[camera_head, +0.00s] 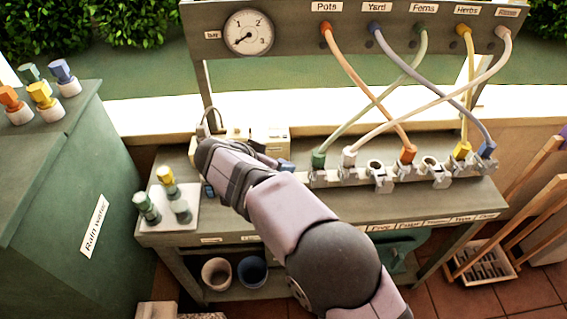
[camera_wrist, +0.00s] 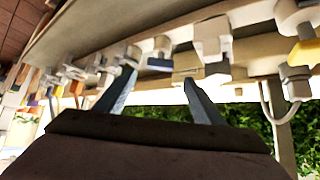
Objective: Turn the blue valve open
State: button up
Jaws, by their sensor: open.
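A small blue part (camera_head: 286,165), which looks like the blue valve's handle, sits at the left end of the valve row on the bench, just right of my wrist. Its link to the valve body cannot be made out. In the wrist view a blue part (camera_wrist: 160,63) appears near the gap between my fingertips, seemingly beyond them. My gripper (camera_wrist: 158,77) is open, with its two fingers apart and nothing visibly held. In the head view my wrist and forearm cover most of the gripper and part of the bench. Contact with the blue part cannot be told.
A valve row (camera_head: 345,176) with coloured hose ends lies right of my arm. Crossing hoses hang from the labelled panel (camera_head: 290,22) with a gauge (camera_head: 247,32). A white tray (camera_head: 188,218) with coloured fittings and a green rain-water tank (camera_head: 60,190) stand left.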

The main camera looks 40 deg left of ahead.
aim_at(286, 163)
jog(key=shift+p+x, duration=1.3)
jog(key=shift+x, duration=2.3)
jog(key=c, duration=1)
jog(key=shift+c, duration=0.2)
